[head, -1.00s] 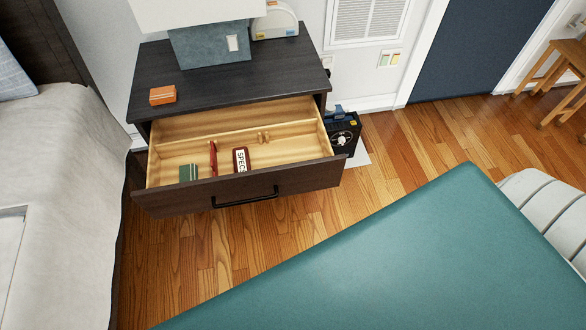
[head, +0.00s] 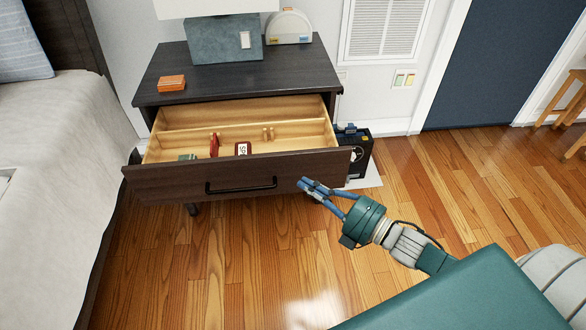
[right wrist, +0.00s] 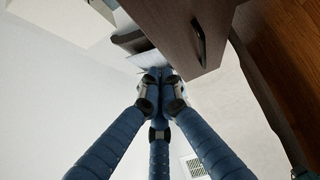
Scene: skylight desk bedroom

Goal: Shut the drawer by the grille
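The dark nightstand's drawer (head: 315,165) is pulled out, with its pale wooden inside showing. Its black bar handle (head: 240,187) is on the front face. The wall grille (head: 385,30) is behind it to the right. My right gripper (head: 306,188) is in front of the drawer front's right part, right of the handle, and looks empty. In the right wrist view its blue fingers (right wrist: 158,74) come together at the tips, near the drawer front (right wrist: 175,25) and handle (right wrist: 199,42). I cannot tell whether it touches the front. My left gripper is not in view.
Several small items, including a red one (head: 214,146), lie in the drawer. A lamp (head: 212,42) and orange box (head: 171,83) stand on the nightstand. A black device (head: 356,155) is on the floor to its right. The bed (head: 55,150) is at left. Floor in front is clear.

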